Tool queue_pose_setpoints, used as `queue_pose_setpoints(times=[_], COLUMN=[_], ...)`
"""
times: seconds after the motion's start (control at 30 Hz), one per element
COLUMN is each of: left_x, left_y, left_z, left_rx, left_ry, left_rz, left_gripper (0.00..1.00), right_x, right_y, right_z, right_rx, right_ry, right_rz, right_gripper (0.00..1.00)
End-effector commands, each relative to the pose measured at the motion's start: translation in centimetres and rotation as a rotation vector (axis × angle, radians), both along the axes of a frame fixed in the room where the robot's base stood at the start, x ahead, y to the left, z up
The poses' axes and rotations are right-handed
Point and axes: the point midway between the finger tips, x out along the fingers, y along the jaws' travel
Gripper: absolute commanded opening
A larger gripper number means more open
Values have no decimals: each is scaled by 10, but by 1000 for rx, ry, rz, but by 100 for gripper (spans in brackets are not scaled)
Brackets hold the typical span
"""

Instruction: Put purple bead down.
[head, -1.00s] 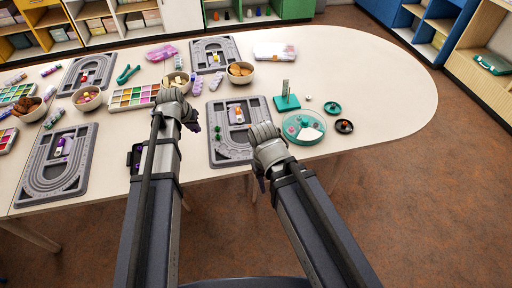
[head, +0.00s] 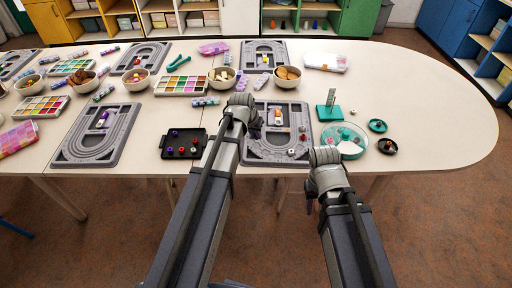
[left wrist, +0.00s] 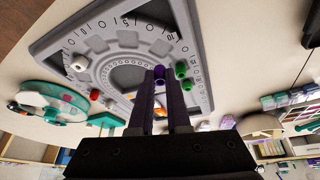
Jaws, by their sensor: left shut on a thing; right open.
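The purple bead (left wrist: 159,72) is between the fingertips of my left gripper (left wrist: 160,86), which is shut on it. In the left wrist view it appears over the near part of the grey bead board (left wrist: 60,45), beside two green beads (left wrist: 181,70); I cannot tell whether it touches the board. In the head view my left gripper (head: 243,104) is over the left side of this board (head: 259,157) and hides the bead. My right gripper (head: 325,158) is open at the board's right, by the teal tray; its fingers are mostly hidden.
A white bead (head: 303,137) and a red bead (head: 291,152) lie on the board's right side. A black tray (head: 166,153) with several beads is left of my left arm. A teal round tray (head: 325,134) and a teal stand (head: 329,113) are at the right.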

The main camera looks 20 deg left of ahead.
Motion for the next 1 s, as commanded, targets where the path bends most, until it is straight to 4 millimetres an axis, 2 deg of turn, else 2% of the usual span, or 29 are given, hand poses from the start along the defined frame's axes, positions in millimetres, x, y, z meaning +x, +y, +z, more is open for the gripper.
queue_pose_setpoints(times=[0.2, 0.5, 0.8, 1.0], left_x=[0, 0, 0, 0], left_y=[0, 0, 0, 0], left_z=[-5, -39, -38, -44], left_rx=[0, 0, 0, 0], left_ry=[0, 0, 0, 0], left_rz=[0, 0, 0, 0], left_gripper=[0, 0, 0, 0], right_x=[0, 0, 0, 0], right_y=[0, 0, 0, 0], right_z=[-5, -39, -38, -44], right_rx=[0, 0, 0, 0], right_ry=[0, 0, 0, 0], right_rz=[0, 1, 1, 1], right_gripper=[45, 45, 45, 45])
